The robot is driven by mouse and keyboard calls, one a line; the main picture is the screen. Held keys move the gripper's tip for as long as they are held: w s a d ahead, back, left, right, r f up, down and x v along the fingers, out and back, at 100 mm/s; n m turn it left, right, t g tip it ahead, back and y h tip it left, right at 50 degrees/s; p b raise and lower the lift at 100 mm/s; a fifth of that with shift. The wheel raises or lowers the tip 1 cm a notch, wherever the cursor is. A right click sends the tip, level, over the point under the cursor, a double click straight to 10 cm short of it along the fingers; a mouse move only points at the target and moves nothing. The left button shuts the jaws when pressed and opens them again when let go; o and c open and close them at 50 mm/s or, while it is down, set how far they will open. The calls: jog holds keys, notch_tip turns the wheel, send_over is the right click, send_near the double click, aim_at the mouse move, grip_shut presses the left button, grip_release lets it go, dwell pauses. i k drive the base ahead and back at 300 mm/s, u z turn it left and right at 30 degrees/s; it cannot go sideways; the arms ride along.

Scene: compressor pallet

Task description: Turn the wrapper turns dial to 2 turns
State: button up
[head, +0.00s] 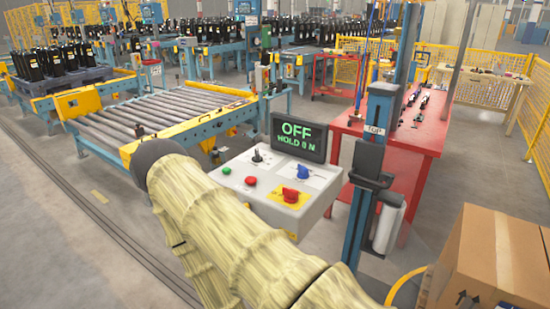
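A grey control box (262,205) stands at the middle of the head view, behind my sleeved arm. Its dark screen (298,138) reads OFF, with a line like HOLD 0 N below. A blue knob (303,171) sits on a white plate at the right of the panel. A red knob (290,195) sits on a yellow plate in front of it. A black switch (257,157), a green button (226,170) and a red button (250,181) are further left. Labels and dial settings are too small to read. My gripper is not in view.
A roller conveyor (160,108) with yellow ends lies behind left. A blue post (357,225) stands right of the box, with a red table (420,130) behind it. A cardboard box (490,255) is at the front right. Open floor lies at the left.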

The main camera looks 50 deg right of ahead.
aim_at(257, 158)
jog(key=k, duration=0.2)
jog(key=z, duration=0.8)
